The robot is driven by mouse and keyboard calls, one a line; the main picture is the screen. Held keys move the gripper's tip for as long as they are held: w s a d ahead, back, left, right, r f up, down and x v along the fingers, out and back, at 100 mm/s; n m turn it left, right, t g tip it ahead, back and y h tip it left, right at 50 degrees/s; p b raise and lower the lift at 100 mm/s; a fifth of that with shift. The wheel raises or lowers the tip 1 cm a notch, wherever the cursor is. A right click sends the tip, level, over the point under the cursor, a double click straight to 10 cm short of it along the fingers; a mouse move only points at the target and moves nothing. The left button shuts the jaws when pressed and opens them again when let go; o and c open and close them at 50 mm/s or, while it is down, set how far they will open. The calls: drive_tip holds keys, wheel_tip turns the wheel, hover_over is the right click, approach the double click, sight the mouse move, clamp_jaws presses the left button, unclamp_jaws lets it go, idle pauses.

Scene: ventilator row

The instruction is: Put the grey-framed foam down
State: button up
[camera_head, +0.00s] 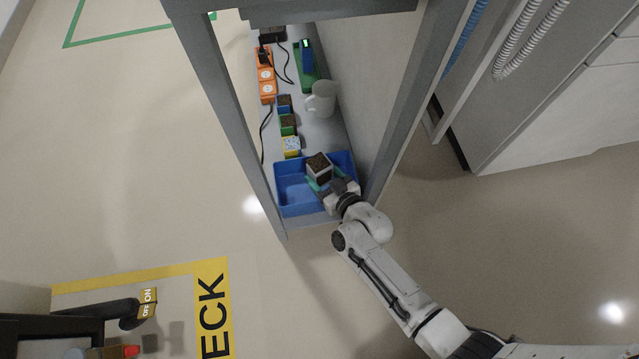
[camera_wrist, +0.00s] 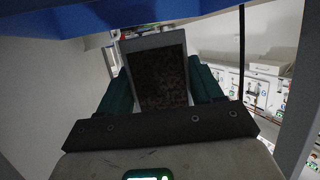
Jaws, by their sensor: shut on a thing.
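The grey-framed foam (camera_head: 319,167) is a small block with a grey frame and a dark brown, porous face. My gripper (camera_head: 320,180) is shut on it, over the blue tray (camera_head: 284,207). In the wrist view the grey-framed foam (camera_wrist: 158,76) sits tilted between the two teal fingers of my gripper (camera_wrist: 160,88). I cannot tell whether the foam touches the tray floor; its underside is hidden.
Beyond the tray stand a yellow-framed block (camera_head: 291,146), a green-framed block (camera_head: 288,124) and a blue-framed block (camera_head: 284,103) in a row. Grey posts flank the narrow shelf.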

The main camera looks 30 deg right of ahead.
sight(320, 182)
drive_tip(key=shift+w+f+b, duration=0.65)
drive_tip(key=shift+w+f, duration=0.2)
drive_tip(key=shift+f, duration=0.25)
wheel_tip(320, 182, down, 3)
drive_tip(key=b, duration=0.2)
drive_tip(key=shift+b, duration=0.35)
drive_tip(key=shift+f+b, duration=0.4)
drive_tip(key=shift+f, duration=0.1)
